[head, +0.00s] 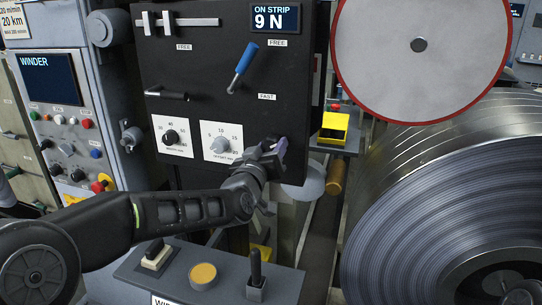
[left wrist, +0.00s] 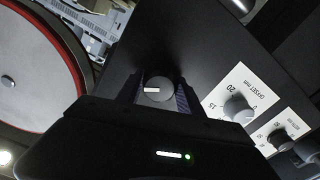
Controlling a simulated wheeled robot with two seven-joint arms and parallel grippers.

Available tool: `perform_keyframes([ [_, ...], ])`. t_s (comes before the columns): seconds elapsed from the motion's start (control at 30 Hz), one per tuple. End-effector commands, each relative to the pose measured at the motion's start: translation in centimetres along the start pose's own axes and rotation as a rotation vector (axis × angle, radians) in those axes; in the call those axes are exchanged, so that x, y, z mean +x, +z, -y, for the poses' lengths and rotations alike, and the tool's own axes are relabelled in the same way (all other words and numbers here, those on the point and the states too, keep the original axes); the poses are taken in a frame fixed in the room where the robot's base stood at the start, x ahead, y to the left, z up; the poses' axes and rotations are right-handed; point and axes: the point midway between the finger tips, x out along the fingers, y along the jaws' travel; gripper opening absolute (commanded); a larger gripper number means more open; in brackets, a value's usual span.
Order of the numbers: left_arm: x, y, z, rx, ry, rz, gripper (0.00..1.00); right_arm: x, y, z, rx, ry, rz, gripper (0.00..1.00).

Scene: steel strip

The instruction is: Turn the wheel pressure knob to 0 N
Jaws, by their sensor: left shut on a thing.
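The black panel (head: 215,85) carries a row of knobs along its lower part. My left gripper (head: 274,150) is at the panel's lower right corner, shut on a round dark knob. In the left wrist view this knob (left wrist: 158,90) sits between the two fingers and shows a short white pointer mark aimed to the picture's left. The gripper covers any scale or label of this knob, so its value cannot be read. The display (head: 273,19) at the panel's top right reads "ON STRIP 9 N". My right gripper is not in view.
Left of the held knob are a grey offset knob (head: 220,145) and a black knob (head: 171,137) on white scales. Above are a blue-handled lever (head: 243,66) and a black handle (head: 168,94). A red-rimmed wheel (head: 385,45) and a large steel coil (head: 455,200) stand at right.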

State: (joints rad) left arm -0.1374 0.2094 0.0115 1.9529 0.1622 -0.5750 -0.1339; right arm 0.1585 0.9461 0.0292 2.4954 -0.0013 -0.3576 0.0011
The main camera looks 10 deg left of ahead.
Motion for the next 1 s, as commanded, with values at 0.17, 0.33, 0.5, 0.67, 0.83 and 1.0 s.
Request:
perform_keyframes([
  [0.17, 0.0, 0.5, 0.2, -0.149, 0.001, -0.004, 0.03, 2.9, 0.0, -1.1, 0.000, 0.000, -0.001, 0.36],
  [0.33, 0.0, 0.5, 0.1, -0.309, 0.001, -0.004, 0.03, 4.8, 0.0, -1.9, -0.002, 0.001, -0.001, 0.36],
  [0.5, 0.0, 0.4, 0.1, -0.471, 0.001, -0.003, 0.03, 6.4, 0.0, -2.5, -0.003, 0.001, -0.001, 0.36],
  [0.67, 0.0, 0.3, 0.0, -0.623, 0.001, -0.002, 0.03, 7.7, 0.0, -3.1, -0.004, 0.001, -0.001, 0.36],
  [0.83, 0.0, 0.2, -0.1, -0.772, 0.001, -0.001, 0.03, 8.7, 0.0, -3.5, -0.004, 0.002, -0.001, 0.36],
  [1.0, 0.0, 0.1, -0.1, -0.891, 0.000, -0.002, 0.03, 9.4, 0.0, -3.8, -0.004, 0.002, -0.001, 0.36],
])
